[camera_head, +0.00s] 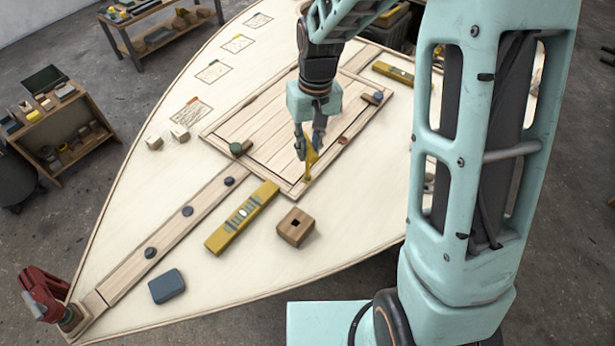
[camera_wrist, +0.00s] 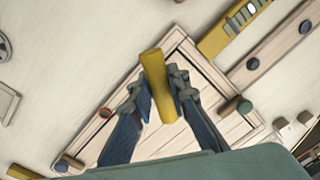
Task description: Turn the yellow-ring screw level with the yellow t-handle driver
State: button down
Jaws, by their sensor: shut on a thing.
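The yellow t-handle driver (camera_head: 311,159) is held in my gripper (camera_head: 308,147), its lower end pointing down at the near corner of the framed wooden panel (camera_head: 290,120). Its yellow handle also shows in the wrist view (camera_wrist: 159,84), between the two fingers of my gripper (camera_wrist: 160,98). The yellow-ring screw cannot be made out; the driver's lower end covers the corner. I cannot tell whether the driver's tip touches a screw. A green-ringed screw (camera_head: 241,148), a red-ringed screw (camera_head: 342,140) and a blue-ringed screw (camera_head: 375,97) stand at other places on the panel's frame.
A yellow spirit level (camera_head: 226,232), a wooden block with a square hole (camera_head: 296,227) and a blue-grey block (camera_head: 166,286) lie on the hull's near side. A plank with dark knobs (camera_head: 187,211) runs left. A red clamp (camera_head: 45,293) grips the hull's tip.

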jog(key=m, duration=0.4)
jog(key=shift+a+f+b, duration=0.1)
jog(key=shift+b, duration=0.3)
jog(key=shift+s+m, duration=0.1)
jog(key=shift+m, duration=0.7)
jog(key=m, duration=0.3)
jog(key=shift+a+m+t, duration=0.1)
jog(key=shift+m+t, duration=0.2)
jog(key=shift+m, duration=1.1)
jog(key=shift+p, duration=0.3)
jog(key=m+p, duration=0.1)
jog(key=m, duration=0.2)
jog(key=shift+a, duration=0.1)
jog(key=shift+w+m+p, duration=0.2)
jog(key=shift+m+p, duration=0.25)
jog(key=shift+m, duration=0.95)
